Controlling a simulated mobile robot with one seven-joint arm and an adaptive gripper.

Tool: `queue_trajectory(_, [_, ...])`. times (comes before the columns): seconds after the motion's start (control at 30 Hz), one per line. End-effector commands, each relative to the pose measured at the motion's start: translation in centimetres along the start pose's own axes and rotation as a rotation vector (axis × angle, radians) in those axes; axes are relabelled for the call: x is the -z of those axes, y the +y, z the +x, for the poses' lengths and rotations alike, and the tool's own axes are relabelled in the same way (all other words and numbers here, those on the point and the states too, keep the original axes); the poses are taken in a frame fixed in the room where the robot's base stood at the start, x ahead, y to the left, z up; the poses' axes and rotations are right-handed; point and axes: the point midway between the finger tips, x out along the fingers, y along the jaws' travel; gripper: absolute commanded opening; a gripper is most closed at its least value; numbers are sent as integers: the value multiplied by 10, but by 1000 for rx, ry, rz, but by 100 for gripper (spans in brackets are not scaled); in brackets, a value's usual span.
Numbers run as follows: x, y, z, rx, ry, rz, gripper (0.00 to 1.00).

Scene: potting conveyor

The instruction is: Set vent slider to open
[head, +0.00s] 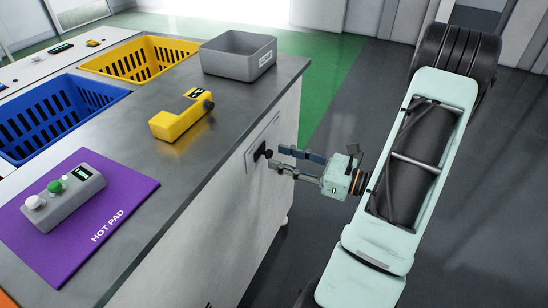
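The vent slider shows as a black knob (261,152) on a light plate (263,136) set in the white side of the counter. Any marks on the plate are too small to read, so I cannot tell the slider's setting. My gripper (275,158) reaches in from the right, level with the knob. Its two fingers are spread apart, with their tips right beside the knob. I cannot tell whether either finger touches it.
The grey counter (170,92) carries a yellow tool (181,118), a grey bin (238,58), blue (70,150) and yellow (140,62) baskets, and a button box (68,198) on a purple hot pad (122,192). Floor (330,245) beside the counter is clear.

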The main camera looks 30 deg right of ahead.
Motion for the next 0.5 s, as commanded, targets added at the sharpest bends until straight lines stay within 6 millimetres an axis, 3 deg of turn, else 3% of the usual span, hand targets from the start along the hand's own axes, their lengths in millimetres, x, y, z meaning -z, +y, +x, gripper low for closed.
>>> queue_trajectory(0.2, [1, 0, 24, -1, 1, -1, 36])
queue_trajectory(0.5, [0, 0, 29, -1, 1, 0, 36])
